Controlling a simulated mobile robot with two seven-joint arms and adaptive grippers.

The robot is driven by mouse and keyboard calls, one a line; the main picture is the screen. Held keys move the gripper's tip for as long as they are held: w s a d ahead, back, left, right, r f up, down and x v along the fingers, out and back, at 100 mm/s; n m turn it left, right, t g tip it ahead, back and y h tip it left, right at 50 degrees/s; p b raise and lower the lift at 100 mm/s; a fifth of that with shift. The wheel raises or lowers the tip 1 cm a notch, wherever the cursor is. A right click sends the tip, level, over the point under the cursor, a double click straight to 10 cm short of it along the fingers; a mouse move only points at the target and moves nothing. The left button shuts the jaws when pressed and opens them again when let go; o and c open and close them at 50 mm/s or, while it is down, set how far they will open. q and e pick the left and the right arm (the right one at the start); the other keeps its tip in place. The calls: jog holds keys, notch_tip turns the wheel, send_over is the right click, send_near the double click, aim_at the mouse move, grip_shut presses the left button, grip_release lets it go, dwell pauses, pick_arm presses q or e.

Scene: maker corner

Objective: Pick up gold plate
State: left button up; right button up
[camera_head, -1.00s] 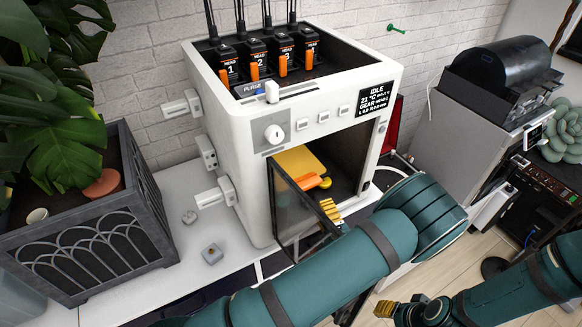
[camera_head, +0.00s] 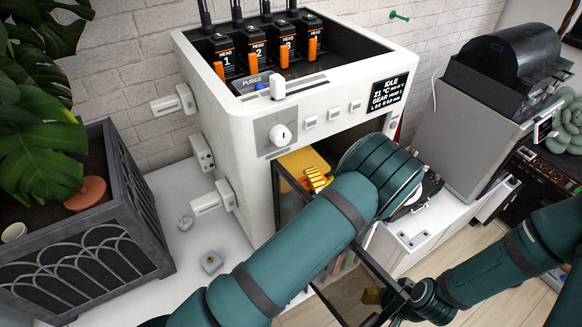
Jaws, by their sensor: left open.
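The gold plate (camera_head: 305,158) lies inside the white printer's open chamber. Only its far part shows; my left arm and gripper hide the rest. My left gripper (camera_head: 317,179), with gold fingers, is open at the chamber mouth, in front of the plate in the picture. I cannot tell whether it touches the plate. The printer (camera_head: 235,140) has its dark see-through door (camera_head: 350,290) swung open toward me. My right gripper (camera_head: 372,296) is at the door's lower outer corner, seen dimly through the pane; its jaw state is unclear.
A dark planter (camera_head: 90,250) stands on the left. A small grey block (camera_head: 211,262) and a grey knob (camera_head: 185,222) lie on the white table. A grey machine (camera_head: 460,140) stands on the right. My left arm crosses the open door.

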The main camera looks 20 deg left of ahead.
pick_arm(q)
jog(key=shift+s+d+r, duration=0.1)
jog(key=shift+d, duration=0.05)
jog(key=c, duration=0.4)
grip_shut()
jog(key=shift+r, duration=0.15)
notch_tip(320, 180, up, 10)
jog(key=shift+f+p, duration=0.1)
jog(key=shift+p, duration=0.9)
